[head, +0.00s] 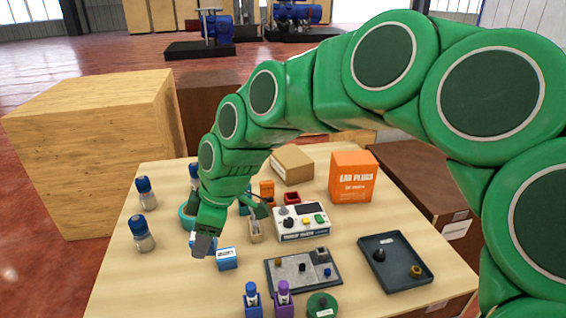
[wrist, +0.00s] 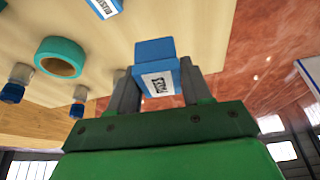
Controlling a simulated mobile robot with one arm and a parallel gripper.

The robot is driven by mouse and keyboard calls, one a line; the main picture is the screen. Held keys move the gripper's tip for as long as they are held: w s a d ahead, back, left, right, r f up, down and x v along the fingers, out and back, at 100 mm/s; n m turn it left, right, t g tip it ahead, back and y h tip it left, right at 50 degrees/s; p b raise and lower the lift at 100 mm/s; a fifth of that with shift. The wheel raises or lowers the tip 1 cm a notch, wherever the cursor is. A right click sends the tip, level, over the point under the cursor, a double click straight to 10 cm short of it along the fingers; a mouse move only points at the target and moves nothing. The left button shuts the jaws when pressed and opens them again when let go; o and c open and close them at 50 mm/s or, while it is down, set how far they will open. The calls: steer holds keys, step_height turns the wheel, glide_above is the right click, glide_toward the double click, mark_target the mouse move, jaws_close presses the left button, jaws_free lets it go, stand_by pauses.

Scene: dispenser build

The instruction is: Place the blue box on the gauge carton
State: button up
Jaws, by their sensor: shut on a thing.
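My gripper (head: 203,246) is shut on a small blue box with a white label (wrist: 160,84). In the wrist view the box sits between the two grey fingers, its label facing the camera. In the head view the gripper mostly hides the held box, above the left front part of the table. A second blue box with a white label (head: 227,259) is on the table just right of the gripper; it also shows in the wrist view (wrist: 103,6). A plain brown carton (head: 292,164) at the back of the table may be the gauge carton; I cannot read a name on it.
An orange ear plugs box (head: 353,176) stands right of the carton. A white device with buttons (head: 302,223), a grey fixture plate (head: 289,272) and a dark tray (head: 395,264) occupy the middle and right. Blue-capped bottles (head: 144,235) and a teal ring (wrist: 60,57) are left.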

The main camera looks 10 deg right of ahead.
steer(key=w+d+r+m+t+h, duration=0.15)
steer(key=w+d+m, duration=0.25)
steer(key=w+d, duration=0.55)
steer(key=w+d+r+m+t, duration=0.1)
steer(key=w+d+r+m, duration=0.25)
steer(key=w+d, duration=0.65)
steer(key=w+d+r+m+t+h, duration=0.15)
steer(key=w+d+m, duration=0.35)
steer(key=w+d, duration=0.5)
glide_above(288, 154)
steer(key=s, duration=0.2)
steer(key=shift+n, duration=0.25)
steer(key=shift+w+d+f, duration=0.15)
steer(key=shift+d+f, duration=0.05)
steer(key=shift+f, duration=2.2)
steer(key=shift+w+d+f, duration=0.1)
steer(key=shift+d+f, duration=0.05)
steer(key=shift+f, duration=2.2)
steer(key=shift+w+f, duration=0.1)
steer(key=shift+f, duration=1.6)
steer(key=shift+f, duration=0.1)
steer(key=o, duration=1.1)
